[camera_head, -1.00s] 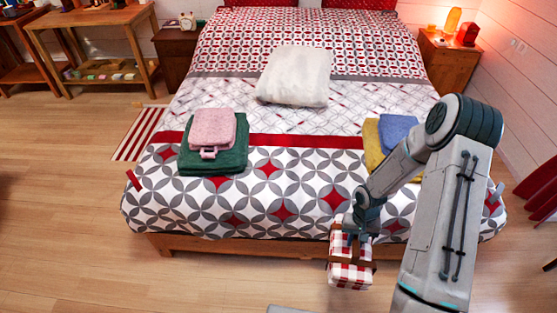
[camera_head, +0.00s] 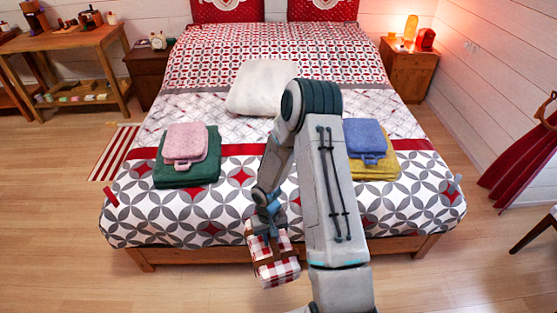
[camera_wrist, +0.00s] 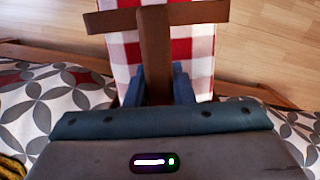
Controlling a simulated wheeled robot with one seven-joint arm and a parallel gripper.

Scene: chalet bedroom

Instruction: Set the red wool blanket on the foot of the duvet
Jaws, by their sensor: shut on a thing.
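The red wool blanket (camera_head: 275,262) is a folded red-and-white checked bundle with brown straps. My gripper (camera_head: 268,222) is shut on it, and it hangs just in front of the bed's foot edge. In the wrist view the blanket (camera_wrist: 203,48) shows between and beyond the blue fingers (camera_wrist: 158,85), which close on the brown strap. The duvet (camera_head: 185,213) has grey petal shapes and red diamonds at its foot. The foot is bare between the two towel stacks, partly hidden by my arm.
A pink towel (camera_head: 186,143) lies on a green towel (camera_head: 187,176) at left. A blue towel (camera_head: 364,137) lies on a yellow one (camera_head: 376,171) at right. A white pillow (camera_head: 258,88) lies mid-bed. The wooden bed frame (camera_head: 190,255) edges the foot; floor is clear in front.

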